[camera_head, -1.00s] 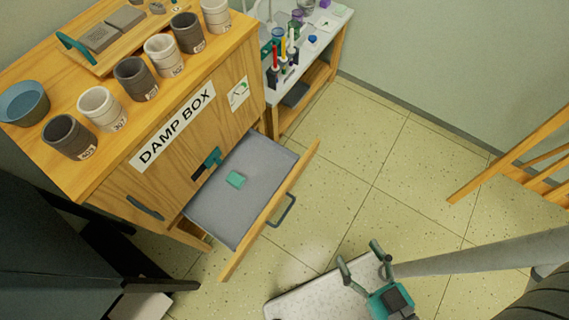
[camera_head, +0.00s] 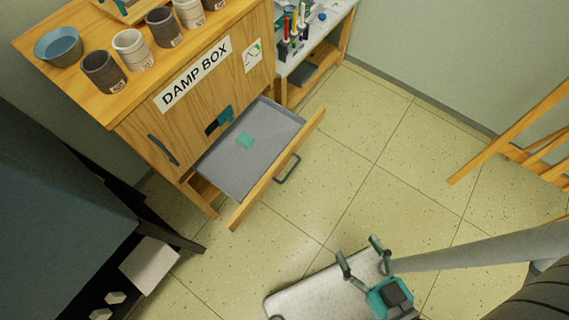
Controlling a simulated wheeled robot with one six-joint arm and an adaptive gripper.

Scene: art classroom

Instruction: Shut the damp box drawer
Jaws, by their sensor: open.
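The damp box (camera_head: 140,128) is a wooden cabinet with a "DAMP BOX" label (camera_head: 195,74), at the upper left. Its drawer (camera_head: 225,170) is pulled out, with a grey inside and a wooden front (camera_head: 262,187). A dark handle (camera_head: 288,169) sits on the front's outer face. A small teal block (camera_head: 245,140) lies in the drawer. My gripper (camera_head: 359,260) is open and empty, apart from the drawer, to the lower right of the handle. Nothing lies between its fingers.
Several cups, such as a dark one (camera_head: 104,73), and a blue bowl (camera_head: 59,47) stand on the cabinet top. A dark table (camera_head: 60,230) is at left. A wooden frame (camera_head: 500,150) stands at right. Tiled floor (camera_head: 350,160) in front of the drawer is clear.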

